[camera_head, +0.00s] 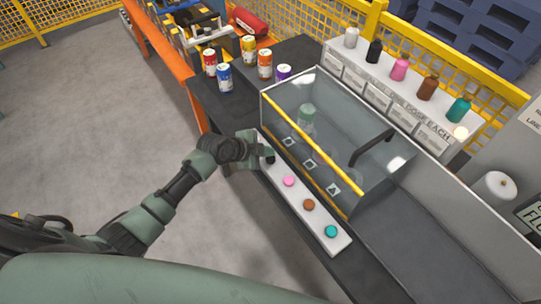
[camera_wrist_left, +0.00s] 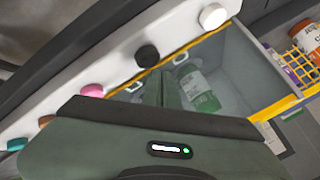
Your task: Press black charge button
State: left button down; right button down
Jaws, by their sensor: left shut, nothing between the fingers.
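A pale button strip (camera_head: 320,217) runs along the front of a clear-walled box. In the left wrist view the black button (camera_wrist_left: 147,55) sits between the white button (camera_wrist_left: 213,16) and the pink button (camera_wrist_left: 92,91). My left gripper (camera_head: 265,158) is at the far end of the strip in the head view, where it hides the black and white buttons. It is shut and empty. In the left wrist view its fingertips (camera_wrist_left: 171,82) show just below and right of the black button; I cannot tell whether they touch anything. My right gripper is not in view.
The box (camera_head: 372,182) has a yellow front edge and holds a green-and-white bottle (camera_wrist_left: 197,87). Brown (camera_head: 309,204) and teal (camera_head: 331,231) buttons sit at the near end. Several spray cans (camera_head: 224,78) stand beyond the box. A shelf of coloured bottles (camera_head: 400,68) is behind.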

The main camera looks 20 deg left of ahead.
aim_at(268, 160)
pick_arm(q)
notch_tip(268, 160, up, 5)
jog(key=p, duration=0.4)
jog(key=shift+r, duration=0.1)
dwell(2.7)
